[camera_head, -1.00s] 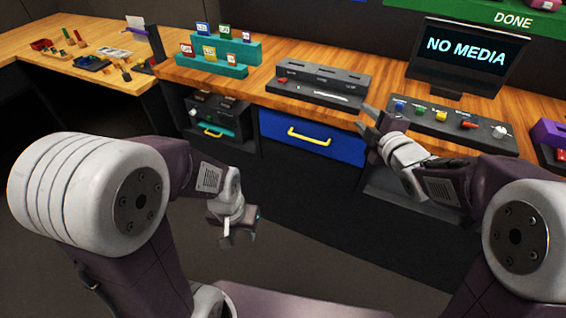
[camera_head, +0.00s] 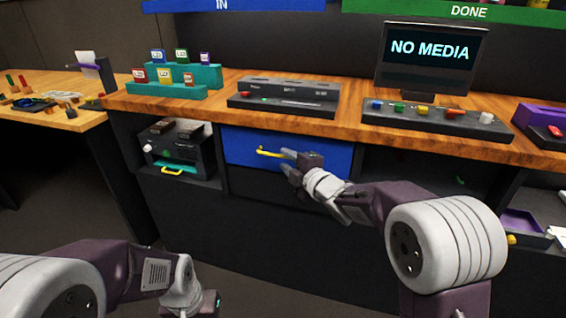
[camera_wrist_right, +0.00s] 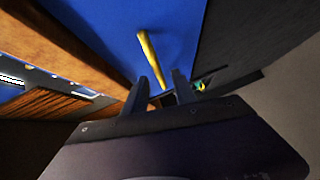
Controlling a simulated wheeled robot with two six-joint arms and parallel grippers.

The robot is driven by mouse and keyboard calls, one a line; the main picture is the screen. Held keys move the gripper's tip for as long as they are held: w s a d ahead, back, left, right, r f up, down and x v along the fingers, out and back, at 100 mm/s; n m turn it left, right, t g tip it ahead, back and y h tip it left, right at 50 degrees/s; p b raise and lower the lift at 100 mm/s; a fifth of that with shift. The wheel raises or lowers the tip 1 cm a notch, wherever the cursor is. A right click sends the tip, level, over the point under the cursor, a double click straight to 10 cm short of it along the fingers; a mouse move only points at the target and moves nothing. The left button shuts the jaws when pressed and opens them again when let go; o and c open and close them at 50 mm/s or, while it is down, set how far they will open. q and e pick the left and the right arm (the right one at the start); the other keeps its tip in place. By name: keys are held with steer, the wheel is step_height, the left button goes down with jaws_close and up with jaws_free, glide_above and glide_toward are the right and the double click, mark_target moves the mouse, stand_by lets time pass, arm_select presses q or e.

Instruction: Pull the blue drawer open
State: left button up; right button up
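The blue drawer (camera_head: 240,146) sits under the wooden counter, its front looking flush with the cabinet. Its yellow handle (camera_head: 268,153) shows at the left of my right gripper (camera_head: 286,161), which is in front of the drawer. In the right wrist view the yellow handle (camera_wrist_right: 150,55) runs down the blue front (camera_wrist_right: 185,30), its lower end between the fingertips of the right gripper (camera_wrist_right: 160,82). Those fingers are apart; contact with the handle is not clear. My left gripper (camera_head: 207,301) is low at the bottom, away from the drawer; its fingers are not clear.
The wooden counter (camera_head: 345,122) overhangs the drawer. A black device with a yellow handle (camera_head: 172,171) stands in the left bay. A button panel (camera_head: 440,119) and a monitor (camera_head: 430,56) stand on the counter. The floor in front of the cabinet is clear.

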steer(key=shift+x, duration=1.3)
jaws_close()
stand_by(0.4)
